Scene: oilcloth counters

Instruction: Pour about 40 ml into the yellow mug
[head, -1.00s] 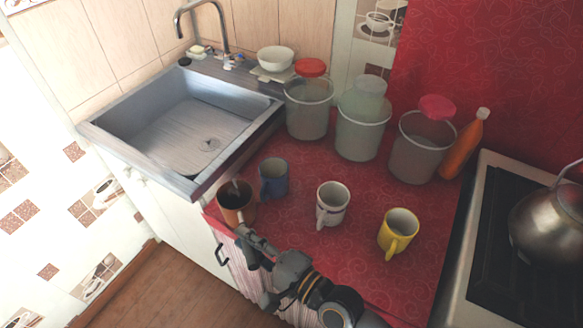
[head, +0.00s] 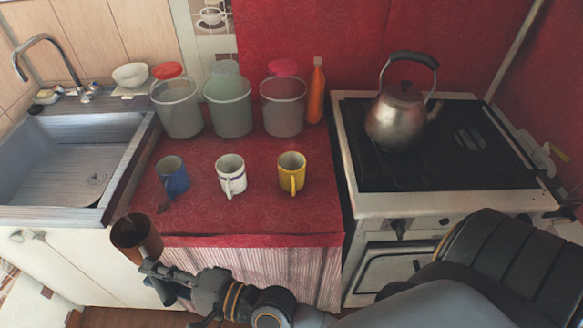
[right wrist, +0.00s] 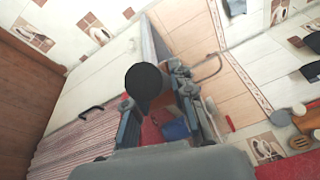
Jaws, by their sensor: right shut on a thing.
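The yellow mug (head: 291,173) stands upright on the red counter, rightmost of three mugs, its handle toward me. It looks empty. My right gripper (head: 150,267) is shut on a brown copper-coloured pot (head: 137,240) with a dark inside. It holds the pot roughly upright in front of the counter's left front edge, left of and apart from the yellow mug. In the right wrist view the dark round of the pot (right wrist: 145,82) shows between the fingers (right wrist: 152,105). How much liquid is inside cannot be told. My left gripper is out of view.
A white mug (head: 230,175) and a blue mug (head: 173,176) stand left of the yellow one. Several canisters and an orange bottle (head: 316,92) line the back. A kettle (head: 396,115) sits on the stove (head: 440,178) at right; a sink (head: 75,160) is at left. The counter's front strip is mostly clear.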

